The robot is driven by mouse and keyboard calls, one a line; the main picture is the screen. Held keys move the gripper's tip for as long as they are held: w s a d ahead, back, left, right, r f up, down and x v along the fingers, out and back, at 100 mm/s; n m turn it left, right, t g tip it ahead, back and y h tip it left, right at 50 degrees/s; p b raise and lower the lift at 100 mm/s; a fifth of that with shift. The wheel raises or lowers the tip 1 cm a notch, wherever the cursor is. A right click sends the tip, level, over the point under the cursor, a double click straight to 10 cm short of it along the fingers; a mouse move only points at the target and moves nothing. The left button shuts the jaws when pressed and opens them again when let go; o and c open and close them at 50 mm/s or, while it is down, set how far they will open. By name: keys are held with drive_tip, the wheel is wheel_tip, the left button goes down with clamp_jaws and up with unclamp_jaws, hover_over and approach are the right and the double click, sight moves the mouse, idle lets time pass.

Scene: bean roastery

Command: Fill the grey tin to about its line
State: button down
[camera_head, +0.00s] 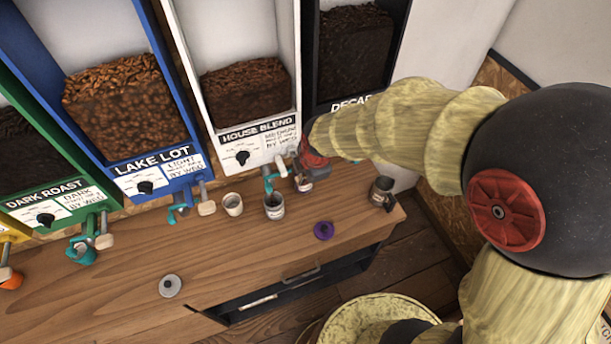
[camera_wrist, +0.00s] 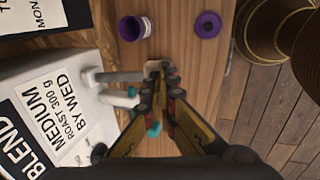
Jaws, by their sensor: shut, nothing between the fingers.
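The grey tin (camera_head: 274,206) stands upright and open on the counter, below the teal spout (camera_head: 269,177) of the white HOUSE BLEND bin (camera_head: 245,115). Its contents and line are too small to make out. My gripper (camera_head: 297,168) is beside that spout, right of and above the grey tin. In the wrist view my gripper (camera_wrist: 161,75) is shut and empty, its fingertips over or against a pale wooden knob (camera_wrist: 154,66); I cannot tell if they touch. The grey tin is not clearly visible there.
A purple-rimmed tin (camera_wrist: 133,27) stands close to my fingers, with a purple lid (camera_head: 323,231) nearby. A cream cup (camera_head: 233,204) stands left of the grey tin, a dark mug (camera_head: 382,190) at right. A grey lid (camera_head: 171,286) lies front left. The front counter is mostly clear.

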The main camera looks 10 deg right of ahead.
drive_tip(key=f+t+b, duration=0.1)
drive_tip(key=f+b, duration=0.1)
drive_tip(key=shift+t+b, duration=0.3)
drive_tip(key=shift+b, duration=0.1)
drive_tip(key=shift+f+b, duration=0.1)
drive_tip(key=shift+b, duration=0.25)
drive_tip(key=shift+f, duration=0.2)
idle(0.5)
idle(5.3)
